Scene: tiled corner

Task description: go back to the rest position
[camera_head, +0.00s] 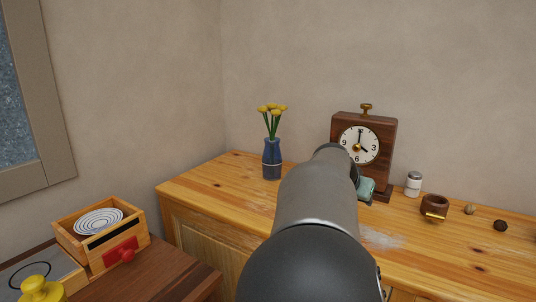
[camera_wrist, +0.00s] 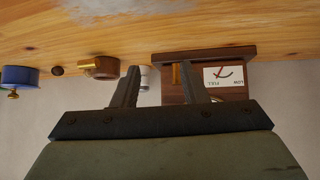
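My arm reaches from the bottom of the head view over the wooden cabinet top (camera_head: 460,255), and its end hides most of my gripper there. In the wrist view my gripper (camera_wrist: 158,72) has its two dark fingers apart, with nothing held between them. A brown wooden clock (camera_head: 377,125) stands upright at the wall, just beyond the arm's end. Its lower part, with a white LOW/FULL gauge, shows in the wrist view (camera_wrist: 205,92) behind the right finger. A white shaker (camera_head: 414,184) stands right of the clock; it shows between the fingers in the wrist view (camera_wrist: 151,90).
A blue vase (camera_head: 272,160) with yellow flowers stands left of the arm. A wooden box (camera_head: 75,240) with a red-knobbed drawer stands at lower left. A pale patch (camera_head: 382,239) marks the cabinet top.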

